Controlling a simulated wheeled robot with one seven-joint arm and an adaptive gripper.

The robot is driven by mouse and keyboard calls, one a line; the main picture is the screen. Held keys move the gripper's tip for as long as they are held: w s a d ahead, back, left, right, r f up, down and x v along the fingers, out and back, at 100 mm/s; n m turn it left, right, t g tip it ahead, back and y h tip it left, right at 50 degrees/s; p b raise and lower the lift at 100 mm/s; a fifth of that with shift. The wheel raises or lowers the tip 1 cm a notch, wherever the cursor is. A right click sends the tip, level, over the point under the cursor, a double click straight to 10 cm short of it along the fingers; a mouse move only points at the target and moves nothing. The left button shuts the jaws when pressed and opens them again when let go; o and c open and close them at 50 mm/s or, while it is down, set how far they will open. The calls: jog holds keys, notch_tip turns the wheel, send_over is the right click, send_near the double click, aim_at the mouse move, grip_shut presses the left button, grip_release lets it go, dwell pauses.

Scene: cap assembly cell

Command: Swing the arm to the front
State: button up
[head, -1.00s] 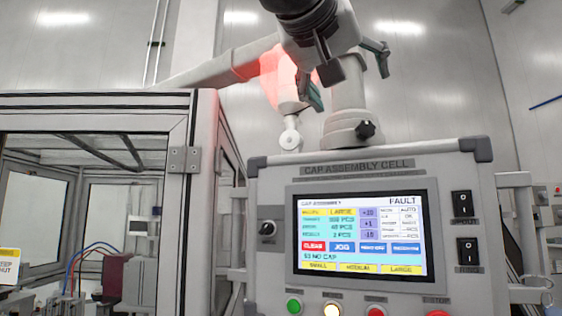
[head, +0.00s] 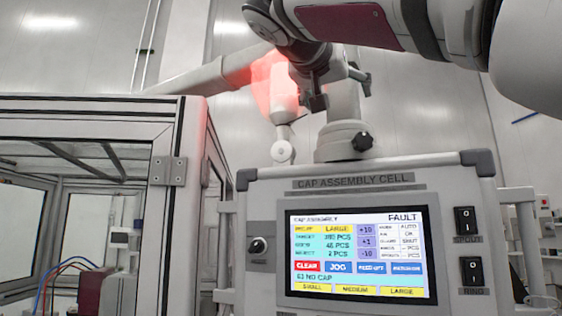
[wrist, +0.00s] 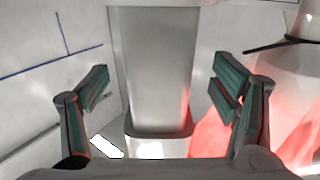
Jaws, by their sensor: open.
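My arm (head: 372,22) reaches in from the upper right across the top of the head view, above the cap assembly panel. My gripper (head: 341,92) is small and dark at its end, in front of the pale post behind the panel. In the wrist view my gripper (wrist: 160,88) shows its two green-lined fingers spread wide apart, with nothing held between them. A pale grey column stands beyond the gap between the fingers.
The control panel (head: 468,178) has a lit screen (head: 360,255) reading FAULT and "NO CAP". A framed glass enclosure (head: 165,150) stands at left.

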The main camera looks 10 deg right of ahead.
jog(key=shift+x, duration=1.4)
